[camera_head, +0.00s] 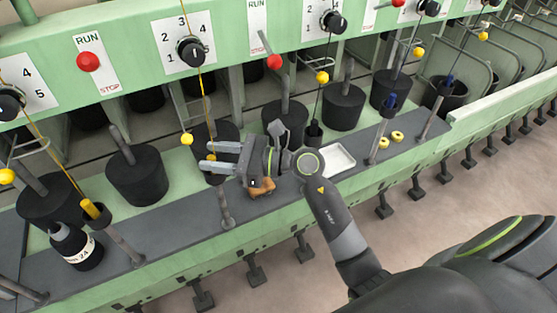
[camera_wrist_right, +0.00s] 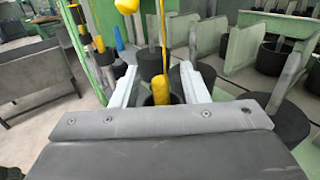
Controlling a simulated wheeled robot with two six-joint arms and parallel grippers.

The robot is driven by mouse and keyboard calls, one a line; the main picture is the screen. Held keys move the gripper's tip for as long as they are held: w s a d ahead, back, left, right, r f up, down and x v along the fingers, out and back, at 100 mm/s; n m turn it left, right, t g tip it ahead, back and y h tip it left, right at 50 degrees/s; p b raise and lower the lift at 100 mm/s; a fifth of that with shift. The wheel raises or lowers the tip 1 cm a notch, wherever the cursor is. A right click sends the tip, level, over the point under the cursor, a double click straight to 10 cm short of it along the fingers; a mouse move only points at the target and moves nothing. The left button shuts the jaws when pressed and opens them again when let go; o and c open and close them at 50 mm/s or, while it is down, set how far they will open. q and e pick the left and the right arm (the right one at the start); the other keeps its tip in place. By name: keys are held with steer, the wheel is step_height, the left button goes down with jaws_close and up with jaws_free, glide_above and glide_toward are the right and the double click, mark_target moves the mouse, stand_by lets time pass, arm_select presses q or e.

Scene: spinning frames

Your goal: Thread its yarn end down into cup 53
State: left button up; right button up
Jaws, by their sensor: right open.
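My right gripper (camera_head: 206,156) reaches left over the machine's ledge, its two pale fingers apart. In the right wrist view its fingers (camera_wrist_right: 160,88) stand either side of a yellow piece (camera_wrist_right: 160,84) at the mouth of a dark cup (camera_wrist_right: 149,100); I cannot tell whether they touch it. A yellow yarn (camera_wrist_right: 163,38) runs down towards that piece. In the head view a yarn (camera_head: 202,88) hangs from above towards the gripper, and a yellow ball (camera_head: 187,139) is just left of the fingertips. No cup number is readable. My left gripper is out of view.
Black cylinders (camera_head: 137,176) line the green machine, with dark posts (camera_head: 125,246) along its front ledge. A black bottle (camera_head: 76,246) stands at the left. A white tray (camera_head: 340,160) and yellow rings (camera_head: 397,136) lie right of my gripper. An orange-brown piece (camera_head: 262,188) shows beneath it.

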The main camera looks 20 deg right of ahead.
steer(key=b+v, duration=0.3)
steer(key=v, duration=1.3)
steer(key=shift+b, duration=0.35)
